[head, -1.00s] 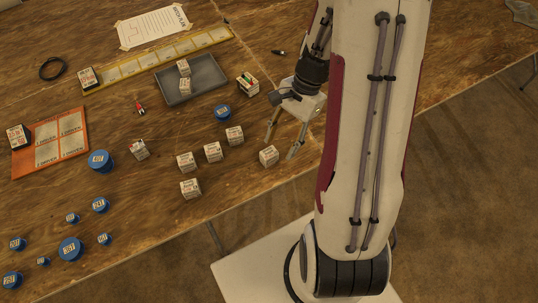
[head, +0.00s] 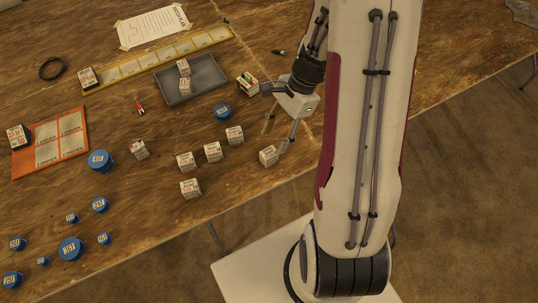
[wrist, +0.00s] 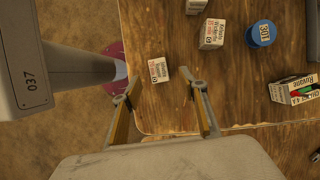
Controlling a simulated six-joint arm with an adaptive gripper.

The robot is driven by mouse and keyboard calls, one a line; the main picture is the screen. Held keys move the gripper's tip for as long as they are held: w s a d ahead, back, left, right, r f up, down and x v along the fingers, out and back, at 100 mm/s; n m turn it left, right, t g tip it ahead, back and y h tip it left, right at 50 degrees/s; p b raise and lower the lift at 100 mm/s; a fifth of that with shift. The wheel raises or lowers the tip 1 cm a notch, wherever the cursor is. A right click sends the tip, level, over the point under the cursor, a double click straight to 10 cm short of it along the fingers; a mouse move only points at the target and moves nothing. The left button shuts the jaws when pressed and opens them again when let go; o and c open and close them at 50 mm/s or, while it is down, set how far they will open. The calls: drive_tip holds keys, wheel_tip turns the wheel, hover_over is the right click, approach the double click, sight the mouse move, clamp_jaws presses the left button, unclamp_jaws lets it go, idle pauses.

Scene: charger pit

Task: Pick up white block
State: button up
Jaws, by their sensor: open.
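A white block (head: 268,157) with printed labels sits on the wooden table near its front edge, the closest block to my gripper. It also shows in the wrist view (wrist: 158,70), just beyond the fingertips and near the left one. My gripper (head: 273,141) is open and empty, tilted, with one fingertip close to the block in the head view. In the wrist view the two fingers (wrist: 166,87) are spread wide. I cannot tell whether a finger touches the block. Similar white blocks (head: 213,152) stand to the left.
Blue round pieces (head: 222,111) lie about the table. A grey tray (head: 208,88) holds two blocks. A block with coloured items (head: 247,84) stands behind my gripper. An orange board (head: 77,122) and yellow-edged strip (head: 130,73) lie further left. The table edge is close to the block.

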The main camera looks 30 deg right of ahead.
sight(269, 152)
drive_tip(key=shift+x, duration=0.85)
drive_tip(key=shift+x, duration=2.55)
drive_tip(key=shift+s+d, duration=0.15)
drive_tip(key=c, duration=1.2)
